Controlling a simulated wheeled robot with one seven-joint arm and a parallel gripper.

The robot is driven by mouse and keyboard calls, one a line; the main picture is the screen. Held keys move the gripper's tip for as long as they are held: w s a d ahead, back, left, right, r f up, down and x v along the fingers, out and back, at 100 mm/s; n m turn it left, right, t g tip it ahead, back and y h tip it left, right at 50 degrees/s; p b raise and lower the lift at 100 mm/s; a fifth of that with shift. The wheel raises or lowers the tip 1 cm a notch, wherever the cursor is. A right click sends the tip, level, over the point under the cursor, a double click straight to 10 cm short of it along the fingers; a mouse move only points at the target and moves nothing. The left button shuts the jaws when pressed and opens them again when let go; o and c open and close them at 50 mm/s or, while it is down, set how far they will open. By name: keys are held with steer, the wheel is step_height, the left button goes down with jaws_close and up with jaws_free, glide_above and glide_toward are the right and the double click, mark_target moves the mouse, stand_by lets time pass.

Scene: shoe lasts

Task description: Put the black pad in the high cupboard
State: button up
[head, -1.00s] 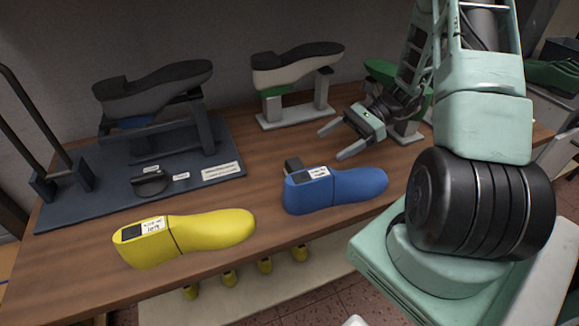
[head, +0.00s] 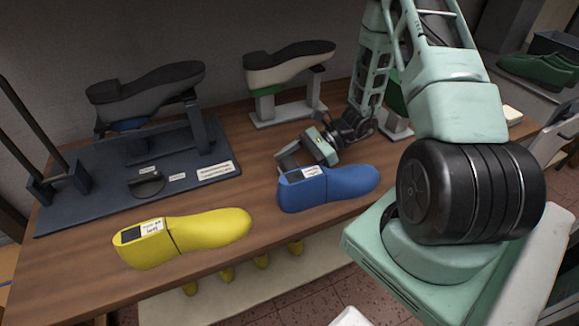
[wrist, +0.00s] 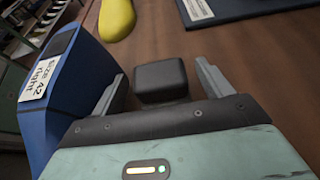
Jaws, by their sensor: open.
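The black pad (wrist: 160,80) is a small dark block with rounded edges on the wooden bench, seen in the wrist view. My gripper (wrist: 161,74) is open, with one finger on each side of the pad and visible gaps between. In the head view my gripper (head: 290,161) is low over the bench, just behind the blue shoe last (head: 335,188). There the pad is mostly hidden by the fingers and the last. The high cupboard is not in view.
The blue last (wrist: 72,85) stands close beside my left finger in the wrist view. A yellow last (head: 190,234) lies near the front edge. A dark board (head: 80,212) with a shoe stand is at left. A grey-white shoe on a stand (head: 288,108) is behind.

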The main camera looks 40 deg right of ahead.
mark_target(292, 162)
steer(key=c, duration=1.2)
steer(key=shift+o, duration=0.2)
step_height(292, 162, up, 10)
steer(key=shift+b, duration=0.35)
